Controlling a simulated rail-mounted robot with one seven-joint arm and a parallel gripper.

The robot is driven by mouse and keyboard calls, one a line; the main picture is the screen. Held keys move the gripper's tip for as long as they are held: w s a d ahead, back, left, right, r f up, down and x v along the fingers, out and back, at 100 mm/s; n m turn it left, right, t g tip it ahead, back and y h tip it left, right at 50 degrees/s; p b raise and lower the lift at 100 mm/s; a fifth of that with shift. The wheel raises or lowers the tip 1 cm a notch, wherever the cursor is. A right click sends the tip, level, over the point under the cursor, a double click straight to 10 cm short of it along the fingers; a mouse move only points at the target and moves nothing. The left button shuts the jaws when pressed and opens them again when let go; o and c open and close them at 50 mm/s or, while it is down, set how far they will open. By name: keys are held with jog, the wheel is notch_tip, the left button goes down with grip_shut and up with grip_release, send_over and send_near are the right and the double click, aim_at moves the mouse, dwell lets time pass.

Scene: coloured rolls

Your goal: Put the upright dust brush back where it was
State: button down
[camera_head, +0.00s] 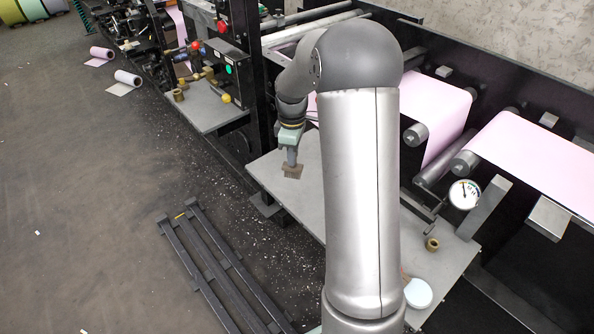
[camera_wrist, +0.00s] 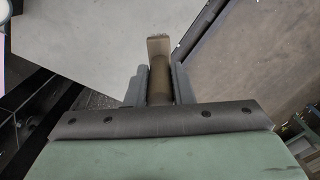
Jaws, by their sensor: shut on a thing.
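My gripper (camera_head: 291,152) is shut on the dust brush (camera_head: 292,172), out over the left part of the grey table (camera_head: 262,172). In the head view the brush's tan end shows below the fingers. In the wrist view its brown round shaft (camera_wrist: 158,82) lies between the two dark fingers, with a tan flat end beyond them. The brush looks roughly upright. I cannot tell whether its lower end touches the table. My arm hides the middle of the table.
A small brass ring (camera_head: 432,244) and a pale round disc (camera_head: 418,293) lie on the table's right part. A gauge (camera_head: 464,194) and rollers with pink web (camera_head: 435,110) stand behind. A second grey table (camera_head: 205,108) is further left. A dark slatted frame (camera_head: 215,268) lies on the floor.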

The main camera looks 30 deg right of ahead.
jog(key=shift+d+f+n+b, duration=0.3)
jog(key=shift+d+n, duration=0.1)
jog(key=shift+d, duration=0.2)
jog(key=shift+d+f+n+b, duration=0.2)
jog(key=shift+d+f+n, duration=0.15)
jog(key=shift+d, duration=0.2)
notch_tip(320, 180, down, 7)
jog(key=b, duration=0.5)
jog(key=shift+f+b, duration=0.4)
jog(key=shift+f, duration=0.15)
jog(key=c, duration=1.2)
grip_release()
jog(key=shift+o, duration=0.2)
jog(key=shift+s, duration=0.1)
jog(key=shift+r, duration=0.15)
